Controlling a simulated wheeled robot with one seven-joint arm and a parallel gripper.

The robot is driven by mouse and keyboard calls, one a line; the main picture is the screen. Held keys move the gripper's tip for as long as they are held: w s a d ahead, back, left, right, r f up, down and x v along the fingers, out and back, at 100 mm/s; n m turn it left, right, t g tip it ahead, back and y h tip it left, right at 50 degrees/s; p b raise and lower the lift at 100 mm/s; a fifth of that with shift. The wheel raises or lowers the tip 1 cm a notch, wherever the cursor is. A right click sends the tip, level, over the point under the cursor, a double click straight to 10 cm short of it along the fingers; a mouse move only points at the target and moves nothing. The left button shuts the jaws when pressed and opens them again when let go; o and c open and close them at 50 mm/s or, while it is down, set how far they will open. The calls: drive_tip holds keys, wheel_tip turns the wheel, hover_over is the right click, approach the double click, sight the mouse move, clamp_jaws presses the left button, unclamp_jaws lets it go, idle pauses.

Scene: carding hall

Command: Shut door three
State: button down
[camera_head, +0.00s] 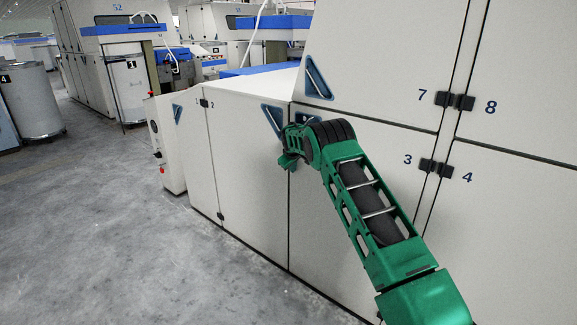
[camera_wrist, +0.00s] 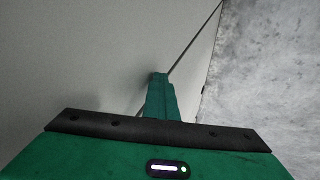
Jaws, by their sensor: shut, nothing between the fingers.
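Door three (camera_head: 345,239) is a pale panel with a printed "3" beside its black hinge (camera_head: 427,165) at the right. It looks flush or nearly flush with its neighbours; a small gap at its left seam cannot be ruled out. My green arm crosses in front of it. My gripper (camera_head: 288,163) is shut and empty, at the upper left edge of door three, beside the seam with door two (camera_head: 242,176). In the wrist view the shut fingers (camera_wrist: 160,77) lie over a pale panel (camera_wrist: 75,62) near a dark seam. Contact cannot be told.
Door seven (camera_head: 375,60) is above, and door four (camera_head: 490,235) is to the right. Blue triangular recessed pulls (camera_head: 318,78) mark door corners. A low cabinet end with a red button (camera_head: 160,170) stands left. Grey floor (camera_head: 130,250) is clear at front left. Metal cans (camera_head: 33,102) stand farther off.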

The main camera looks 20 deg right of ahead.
drive_tip(key=s+a+f+v, duration=0.1)
drive_tip(key=a+f+v, duration=0.1)
drive_tip(key=v, duration=1)
drive_tip(key=s+d+r+m+g, duration=0.15)
drive_tip(key=s+d+r, duration=0.3)
drive_tip(key=s, duration=0.65)
drive_tip(key=s+d+r+m+g, duration=0.1)
drive_tip(key=s+d+r+m, duration=0.3)
drive_tip(key=s, duration=0.6)
drive_tip(key=s+d+r+g, duration=0.15)
drive_tip(key=s+r, duration=0.35)
drive_tip(key=s, duration=0.6)
drive_tip(key=s+a+f+m+g+y, duration=0.1)
drive_tip(key=s+a+m, duration=0.1)
drive_tip(key=s, duration=1.7)
drive_tip(key=s+a+f+m+g+y, duration=0.1)
drive_tip(key=s+a+f+m+y, duration=0.1)
drive_tip(key=s, duration=1.7)
drive_tip(key=shift+a+m+g, duration=0.4)
drive_tip(key=shift+a+m, duration=0.15)
drive_tip(key=shift+m, duration=0.2)
drive_tip(key=shift+s, duration=0.1)
